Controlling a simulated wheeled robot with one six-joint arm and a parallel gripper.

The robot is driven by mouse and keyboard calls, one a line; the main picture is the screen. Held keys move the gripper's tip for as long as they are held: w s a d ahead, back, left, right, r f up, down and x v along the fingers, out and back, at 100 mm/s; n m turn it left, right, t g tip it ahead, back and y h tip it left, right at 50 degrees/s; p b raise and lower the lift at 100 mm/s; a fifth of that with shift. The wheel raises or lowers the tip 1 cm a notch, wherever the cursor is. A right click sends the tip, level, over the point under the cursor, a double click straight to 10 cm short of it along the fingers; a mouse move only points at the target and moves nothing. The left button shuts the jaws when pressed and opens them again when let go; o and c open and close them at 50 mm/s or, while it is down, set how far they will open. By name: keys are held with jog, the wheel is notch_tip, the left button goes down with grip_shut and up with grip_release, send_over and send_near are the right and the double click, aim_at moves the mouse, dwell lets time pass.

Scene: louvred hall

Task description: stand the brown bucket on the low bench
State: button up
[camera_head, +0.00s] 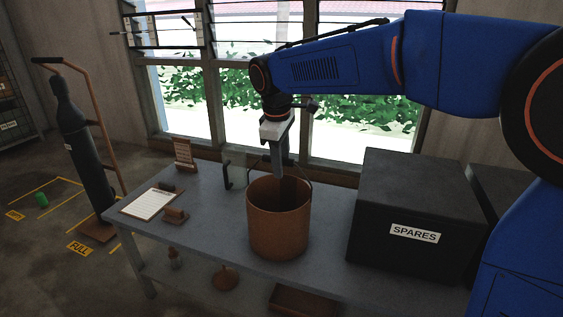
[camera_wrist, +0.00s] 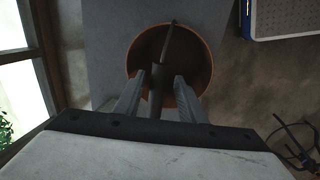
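The brown bucket (camera_head: 278,220) stands upright on a blue-grey table (camera_head: 213,238), near its front edge. Its handle (camera_head: 308,170) is raised. In the wrist view I look down into the bucket (camera_wrist: 203,62), and the dark handle (camera_wrist: 169,42) crosses its mouth. My gripper (camera_head: 282,176) points down over the bucket's mouth. In the wrist view its two fingers (camera_wrist: 160,82) stand apart, one on each side of the handle's thicker grip, with gaps showing. No separate low bench can be made out.
A black SPARES box (camera_head: 385,215) stands right of the bucket. A clipboard (camera_head: 152,203) and small brown items lie at the left. A gas cylinder on a trolley (camera_head: 85,160) stands on the floor beyond. A blue-edged box (camera_wrist: 285,18) shows in the wrist view.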

jog(key=shift+r, duration=0.15)
notch_tip(320, 180, up, 12)
jog(key=s, duration=0.2)
jog(key=shift+a+f, duration=0.2)
jog(key=shift+a, duration=0.2)
jog(key=shift+s, duration=0.1)
jog(key=s+d+f+m+t, duration=0.1)
jog(key=s+d+f+m, duration=0.2)
jog(key=s+d, duration=0.5)
jog(key=s+d+f+m, duration=0.3)
jog(key=d, duration=0.8)
jog(key=s+d+f+m+t, duration=0.1)
jog(key=s+d+f+m, duration=0.3)
jog(key=s+f, duration=0.4)
jog(key=s+d+f+m, duration=0.4)
jog(key=s+d+f, duration=0.3)
jog(key=s, duration=0.1)
jog(key=shift+s+f+t+y, duration=0.4)
jog(key=shift+a, duration=0.15)
jog(key=shift+c, duration=0.7)
